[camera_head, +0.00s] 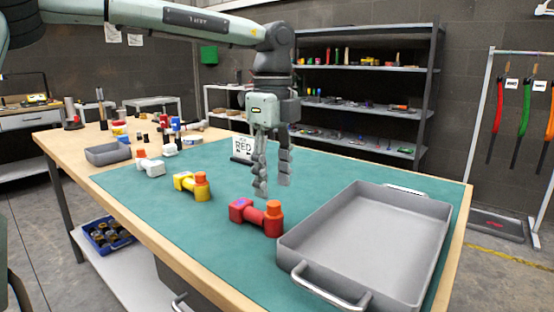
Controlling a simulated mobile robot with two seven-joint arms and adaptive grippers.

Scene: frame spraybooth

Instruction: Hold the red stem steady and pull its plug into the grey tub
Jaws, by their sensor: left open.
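The red stem (242,210) lies on the green mat, with its orange-red plug (273,208) at its right end. The plug touches the stem. The grey tub (375,240) stands to the right of it, with a metal handle at its near side, and looks empty. My left gripper (272,185) hangs above and just behind the red stem, fingers pointing down. It is open and holds nothing. My right gripper is not in view.
A yellow stem (190,184) with an orange plug and a white stem (150,166) lie further left on the green mat (150,215). Bottles and a small grey tray (107,154) fill the table's far left.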

